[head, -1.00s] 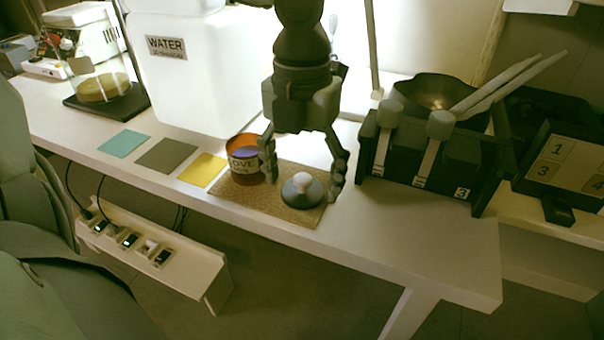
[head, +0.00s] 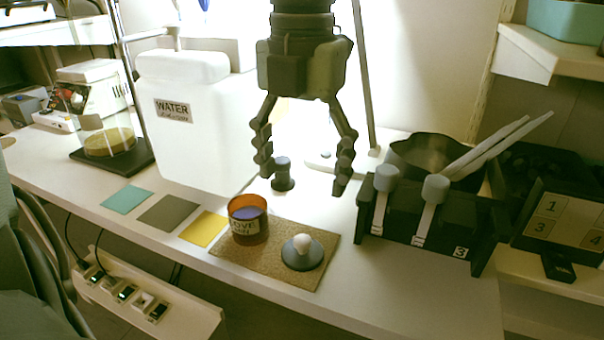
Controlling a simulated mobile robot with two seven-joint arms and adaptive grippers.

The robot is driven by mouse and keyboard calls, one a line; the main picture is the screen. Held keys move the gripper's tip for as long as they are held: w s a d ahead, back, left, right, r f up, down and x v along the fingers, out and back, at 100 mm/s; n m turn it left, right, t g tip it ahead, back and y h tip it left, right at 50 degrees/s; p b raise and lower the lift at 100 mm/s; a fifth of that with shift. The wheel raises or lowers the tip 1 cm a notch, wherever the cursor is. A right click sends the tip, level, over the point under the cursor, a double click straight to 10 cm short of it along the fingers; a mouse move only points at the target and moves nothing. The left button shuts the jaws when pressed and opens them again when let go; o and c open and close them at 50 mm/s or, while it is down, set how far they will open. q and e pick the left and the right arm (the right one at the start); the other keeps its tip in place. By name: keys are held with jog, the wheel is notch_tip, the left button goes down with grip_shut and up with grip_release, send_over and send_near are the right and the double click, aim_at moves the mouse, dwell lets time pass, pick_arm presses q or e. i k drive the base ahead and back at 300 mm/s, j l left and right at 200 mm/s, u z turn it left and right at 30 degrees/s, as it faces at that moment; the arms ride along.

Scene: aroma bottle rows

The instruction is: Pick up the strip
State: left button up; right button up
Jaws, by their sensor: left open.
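Two long white strips (head: 503,146) lean out of a dark bowl (head: 425,153) at the right, their upper ends pointing up and right. I cannot tell which one is meant. My left gripper (head: 303,177) hangs over the table, open and empty, fingers pointing down. It is well to the left of the strips and apart from them. Below it, a grey disc with a white knob (head: 302,252) rests on a cork mat (head: 240,257), beside an amber jar (head: 248,222). My right gripper is not in view.
A black rack (head: 447,218) with grey-capped droppers stands in front of the bowl. A small dark bottle (head: 283,176) stands behind the gripper. A white water tank (head: 195,120) is at the left. The table front right of the mat is clear.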

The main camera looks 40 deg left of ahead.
aim_at(435, 191)
jog(key=k, duration=1.5)
